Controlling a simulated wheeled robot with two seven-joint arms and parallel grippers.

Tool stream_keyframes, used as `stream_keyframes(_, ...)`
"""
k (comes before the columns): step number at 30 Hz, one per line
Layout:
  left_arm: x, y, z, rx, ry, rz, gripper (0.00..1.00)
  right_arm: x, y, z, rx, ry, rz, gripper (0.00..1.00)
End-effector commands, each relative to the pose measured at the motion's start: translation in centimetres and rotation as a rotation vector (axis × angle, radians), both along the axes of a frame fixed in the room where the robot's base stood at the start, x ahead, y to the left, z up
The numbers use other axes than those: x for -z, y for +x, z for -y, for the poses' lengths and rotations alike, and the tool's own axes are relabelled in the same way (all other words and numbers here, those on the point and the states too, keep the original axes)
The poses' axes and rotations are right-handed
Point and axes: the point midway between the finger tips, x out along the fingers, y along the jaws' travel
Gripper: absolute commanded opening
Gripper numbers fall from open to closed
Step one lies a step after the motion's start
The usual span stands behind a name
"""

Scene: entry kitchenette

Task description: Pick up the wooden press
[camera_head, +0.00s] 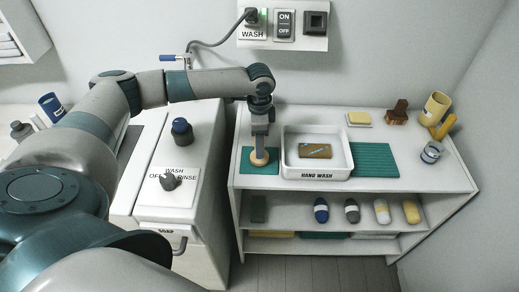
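A round, pale wooden piece (260,158), likely the wooden press, stands on a small green mat (245,167) on the shelf top, left of the white tray. My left gripper (261,148) reaches down from above, its fingers directly over and apparently at the top of the wooden piece. The fingers look close together, but I cannot tell whether they are shut on it; the piece's upper part is partly hidden. A darker brown wooden object (397,113) stands at the back right. My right gripper is not in view.
The white "HAND WASH" tray (316,175) holds a brown block (315,151). The washer (160,185) with knobs stands left.

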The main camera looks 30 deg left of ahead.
Motion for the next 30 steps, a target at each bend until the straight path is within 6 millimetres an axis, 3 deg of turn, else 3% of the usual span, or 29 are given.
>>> stream_keyframes(1, 0.0, 0.0, 0.0, 0.0, 0.0, 0.0, 0.35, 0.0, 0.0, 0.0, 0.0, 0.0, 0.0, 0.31)
stream_keyframes(5, 0.0, 0.0, 0.0, 0.0, 0.0, 0.0, 0.04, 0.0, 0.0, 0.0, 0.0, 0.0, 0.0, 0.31)
stream_keyframes(6, 0.0, 0.0, 0.0, 0.0, 0.0, 0.0, 0.0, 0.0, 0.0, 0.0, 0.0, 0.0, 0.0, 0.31)
stream_keyframes(19, -0.7, 0.1, 0.0, 0.0, -0.001, 0.002, 0.0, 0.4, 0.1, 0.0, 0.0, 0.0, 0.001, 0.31)
stream_keyframes(27, -4.1, 0.2, 0.2, 0.001, -0.002, 0.004, 0.0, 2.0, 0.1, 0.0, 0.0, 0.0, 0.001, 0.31)
stream_keyframes(30, -5.1, 0.6, 2.3, 0.005, -0.004, 0.004, 0.0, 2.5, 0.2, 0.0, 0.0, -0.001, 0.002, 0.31)
